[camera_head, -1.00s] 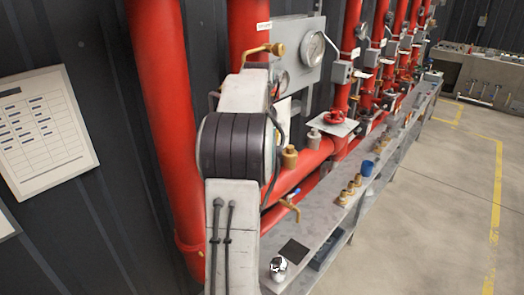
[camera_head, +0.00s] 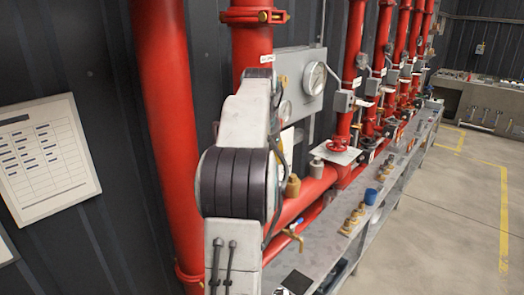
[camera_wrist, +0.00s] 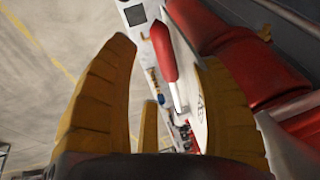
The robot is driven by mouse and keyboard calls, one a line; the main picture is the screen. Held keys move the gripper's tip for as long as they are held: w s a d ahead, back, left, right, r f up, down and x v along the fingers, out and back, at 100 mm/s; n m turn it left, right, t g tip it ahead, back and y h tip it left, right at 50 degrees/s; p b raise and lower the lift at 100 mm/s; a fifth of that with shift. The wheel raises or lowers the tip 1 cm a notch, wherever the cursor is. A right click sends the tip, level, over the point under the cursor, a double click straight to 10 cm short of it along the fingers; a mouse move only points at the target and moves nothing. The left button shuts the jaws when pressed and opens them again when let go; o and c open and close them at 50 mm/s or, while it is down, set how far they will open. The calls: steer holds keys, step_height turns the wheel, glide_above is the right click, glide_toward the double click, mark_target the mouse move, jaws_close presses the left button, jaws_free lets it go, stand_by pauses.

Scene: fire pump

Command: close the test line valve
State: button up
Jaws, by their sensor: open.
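My gripper (camera_wrist: 167,54) is open in the wrist view, with its yellow fingers spread left and right. A red lever-like handle with a pale rod (camera_wrist: 165,55) shows between the fingertips, apart from both. I cannot tell whether it is the test line valve's handle. In the head view my arm hides most of the gripper. A red handwheel (camera_head: 335,144) sits on the pipework right of my arm. A brass valve with a lever (camera_head: 293,234) sits low beside the arm. No readable label tells which one is the test line valve.
Red pipes (camera_head: 170,130) stand along the dark wall. A grey gauge panel (camera_head: 297,70) is behind my arm. A long grey bench (camera_head: 340,240) holds brass fittings and a blue cup (camera_head: 370,196). Open floor (camera_head: 450,220) lies to the right.

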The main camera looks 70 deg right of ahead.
steer(key=shift+v, duration=2.95)
